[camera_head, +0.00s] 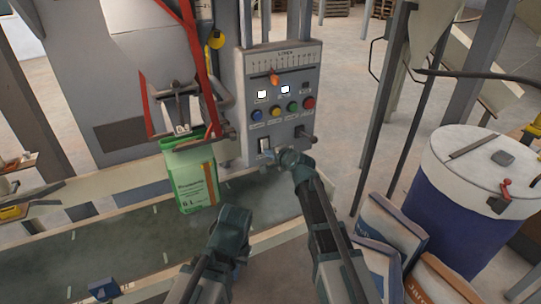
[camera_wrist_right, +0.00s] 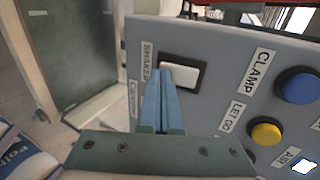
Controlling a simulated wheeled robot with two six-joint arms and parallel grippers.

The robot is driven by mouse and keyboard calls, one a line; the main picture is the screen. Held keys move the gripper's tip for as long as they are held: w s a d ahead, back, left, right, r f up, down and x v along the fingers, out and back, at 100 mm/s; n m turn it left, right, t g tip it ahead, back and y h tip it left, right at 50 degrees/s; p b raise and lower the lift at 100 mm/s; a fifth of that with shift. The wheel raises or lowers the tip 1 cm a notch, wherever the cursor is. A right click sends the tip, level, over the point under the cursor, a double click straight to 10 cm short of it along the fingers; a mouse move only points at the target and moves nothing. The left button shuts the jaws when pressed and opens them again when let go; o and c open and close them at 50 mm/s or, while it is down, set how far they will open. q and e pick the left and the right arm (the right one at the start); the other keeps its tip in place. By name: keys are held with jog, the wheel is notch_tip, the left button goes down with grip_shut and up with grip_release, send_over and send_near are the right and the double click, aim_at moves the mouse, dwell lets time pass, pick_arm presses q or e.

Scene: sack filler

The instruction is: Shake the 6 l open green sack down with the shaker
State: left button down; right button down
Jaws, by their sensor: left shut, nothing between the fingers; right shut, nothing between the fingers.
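The green sack (camera_head: 188,178), marked 6 L, hangs upright under the filling spout (camera_head: 178,110) in the head view, its foot at the belt. Its top is partly hidden by the clamp. The white SHAKER rocker switch (camera_wrist_right: 184,74) sits low on the grey panel; it also shows in the head view (camera_head: 264,144). My right gripper (camera_wrist_right: 166,78) is shut and empty, its fingertips at the lower left edge of the switch; I cannot tell whether they touch. It also shows in the head view (camera_head: 276,155). My left gripper (camera_head: 236,216) is shut and empty, low above the belt.
The panel also carries the CLAMP button (camera_wrist_right: 298,85), the LET GO button (camera_wrist_right: 266,132) and an orange-knobbed lever (camera_head: 274,78). The belt (camera_head: 120,245) runs below the sack. A blue drum (camera_head: 445,220) and several filled sacks (camera_head: 393,225) stand at the right.

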jog(key=shift+w+a+f, duration=0.1)
jog(key=shift+w+f, duration=0.05)
jog(key=shift+w, duration=0.1)
dwell(0.3)
jog(key=shift+r+p, duration=0.7)
jog(key=shift+r, duration=0.2)
jog(key=f+p+v, duration=0.1)
jog(key=p+v, duration=0.4)
jog(key=v, duration=0.9)
jog(key=shift+s, duration=0.25)
